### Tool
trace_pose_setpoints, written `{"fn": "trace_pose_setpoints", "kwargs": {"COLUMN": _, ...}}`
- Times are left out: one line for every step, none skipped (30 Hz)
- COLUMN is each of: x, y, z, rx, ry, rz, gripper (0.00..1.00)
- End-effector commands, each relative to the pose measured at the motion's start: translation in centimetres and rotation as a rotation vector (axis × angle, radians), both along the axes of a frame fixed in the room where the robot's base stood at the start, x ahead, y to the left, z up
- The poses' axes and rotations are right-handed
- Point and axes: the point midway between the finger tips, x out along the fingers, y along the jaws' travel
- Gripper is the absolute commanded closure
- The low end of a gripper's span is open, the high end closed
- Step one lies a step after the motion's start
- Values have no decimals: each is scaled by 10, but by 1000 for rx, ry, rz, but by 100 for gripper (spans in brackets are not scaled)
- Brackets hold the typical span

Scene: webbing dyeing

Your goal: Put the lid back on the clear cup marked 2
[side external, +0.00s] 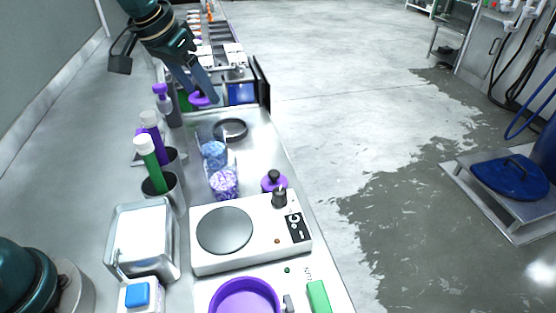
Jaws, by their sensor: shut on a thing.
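My gripper (198,92) is at the upper left, fingers pointing down, shut on a purple lid (201,100). The lid is beyond the clear cups, toward the far end of the steel surface. Two clear cups stand below it in the picture: one with blue contents (214,153) and one with purple-and-white contents (224,183). Both look open at the top. I cannot read a number on either cup. A second purple lid (273,182) with a black knob lies to the right of the cups.
A black ring (231,129) lies behind the cups. A white hotplate (250,232) stands in front. A steel tray (143,205) sits front left.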

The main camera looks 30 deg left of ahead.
Motion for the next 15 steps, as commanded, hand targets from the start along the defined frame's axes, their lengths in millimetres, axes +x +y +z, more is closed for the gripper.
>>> {"fn": "trace_pose_setpoints", "kwargs": {"x": 0, "y": 0, "z": -4, "rx": -1, "ry": 2, "rz": 0, "gripper": 85}}
{"fn": "trace_pose_setpoints", "kwargs": {"x": 0, "y": 0, "z": -6, "rx": -1, "ry": 2, "rz": 0, "gripper": 85}}
{"fn": "trace_pose_setpoints", "kwargs": {"x": 0, "y": 0, "z": -10, "rx": -1, "ry": 3, "rz": 1, "gripper": 85}}
{"fn": "trace_pose_setpoints", "kwargs": {"x": 0, "y": 0, "z": -12, "rx": -1, "ry": 3, "rz": 1, "gripper": 85}}
{"fn": "trace_pose_setpoints", "kwargs": {"x": -1, "y": 0, "z": -15, "rx": -1, "ry": 3, "rz": 1, "gripper": 85}}
{"fn": "trace_pose_setpoints", "kwargs": {"x": -1, "y": 0, "z": -19, "rx": -1, "ry": 3, "rz": 1, "gripper": 85}}
{"fn": "trace_pose_setpoints", "kwargs": {"x": 0, "y": 0, "z": -22, "rx": -2, "ry": 3, "rz": 0, "gripper": 85}}
{"fn": "trace_pose_setpoints", "kwargs": {"x": 0, "y": 0, "z": -25, "rx": -2, "ry": 3, "rz": 0, "gripper": 85}}
{"fn": "trace_pose_setpoints", "kwargs": {"x": 0, "y": 0, "z": -29, "rx": -2, "ry": 3, "rz": 0, "gripper": 85}}
{"fn": "trace_pose_setpoints", "kwargs": {"x": 0, "y": 0, "z": -32, "rx": -1, "ry": 3, "rz": 1, "gripper": 85}}
{"fn": "trace_pose_setpoints", "kwargs": {"x": -1, "y": 0, "z": -35, "rx": -2, "ry": 4, "rz": 0, "gripper": 85}}
{"fn": "trace_pose_setpoints", "kwargs": {"x": 0, "y": 0, "z": -38, "rx": -1, "ry": 3, "rz": 0, "gripper": 85}}
{"fn": "trace_pose_setpoints", "kwargs": {"x": 0, "y": 0, "z": -41, "rx": -1, "ry": 4, "rz": 0, "gripper": 85}}
{"fn": "trace_pose_setpoints", "kwargs": {"x": 0, "y": 0, "z": -43, "rx": 0, "ry": 3, "rz": -1, "gripper": 85}}
{"fn": "trace_pose_setpoints", "kwargs": {"x": 0, "y": 0, "z": -46, "rx": 0, "ry": 2, "rz": -1, "gripper": 85}}
